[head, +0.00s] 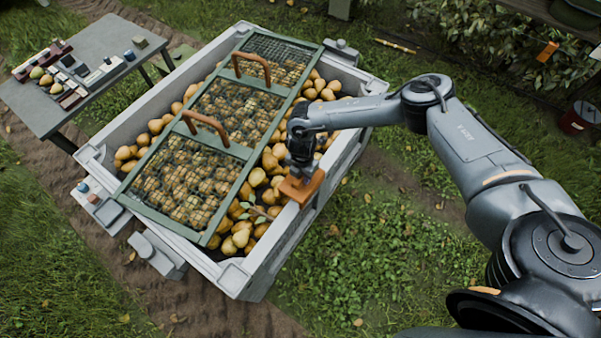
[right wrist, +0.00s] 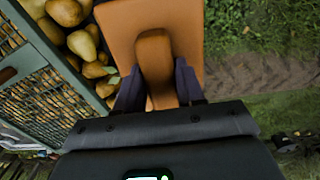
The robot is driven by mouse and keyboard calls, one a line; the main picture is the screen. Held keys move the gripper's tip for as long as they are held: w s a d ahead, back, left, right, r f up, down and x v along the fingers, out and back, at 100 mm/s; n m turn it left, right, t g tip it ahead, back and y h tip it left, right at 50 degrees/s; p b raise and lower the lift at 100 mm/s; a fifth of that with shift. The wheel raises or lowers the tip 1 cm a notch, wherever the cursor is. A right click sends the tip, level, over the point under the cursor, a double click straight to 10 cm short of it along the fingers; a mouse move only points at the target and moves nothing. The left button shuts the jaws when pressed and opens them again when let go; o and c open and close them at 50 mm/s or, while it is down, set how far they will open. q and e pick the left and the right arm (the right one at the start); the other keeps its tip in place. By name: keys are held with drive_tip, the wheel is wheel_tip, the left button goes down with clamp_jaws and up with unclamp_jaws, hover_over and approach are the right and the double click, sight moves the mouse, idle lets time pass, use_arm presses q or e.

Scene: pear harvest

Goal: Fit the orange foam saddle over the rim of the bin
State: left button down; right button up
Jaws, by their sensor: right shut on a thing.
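The orange foam saddle (head: 300,187) is at the right-hand rim of the grey bin (head: 270,262), near its front right part. My right gripper (head: 299,168) is above the saddle and shut on its raised grip. In the right wrist view the saddle (right wrist: 122,28) fills the top middle, with its rounded grip between the dark fingers of my right gripper (right wrist: 158,88). The saddle covers the rim there, so I cannot tell whether it is seated on the rim or just above it. My left gripper is not in view.
Pears (head: 257,178) fill the bin under a green mesh lid frame (head: 225,205) with two brown handles. A grey table (head: 112,38) with pears and small items stands at the upper left. A red can (head: 578,118) stands at the far right. Grass right of the bin is clear.

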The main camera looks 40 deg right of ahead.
drive_tip(key=shift+s+f+b, duration=0.1)
drive_tip(key=shift+f+b, duration=0.5)
drive_tip(key=shift+f, duration=0.25)
wheel_tip(320, 180, down, 3)
drive_tip(key=b, duration=0.3)
drive_tip(key=shift+r, duration=0.15)
drive_tip(key=shift+f+b, duration=2.15)
drive_tip(key=shift+f, duration=1.5)
drive_tip(key=shift+f, duration=0.35)
drive_tip(key=o, duration=1.1)
drive_tip(key=shift+o, duration=0.2)
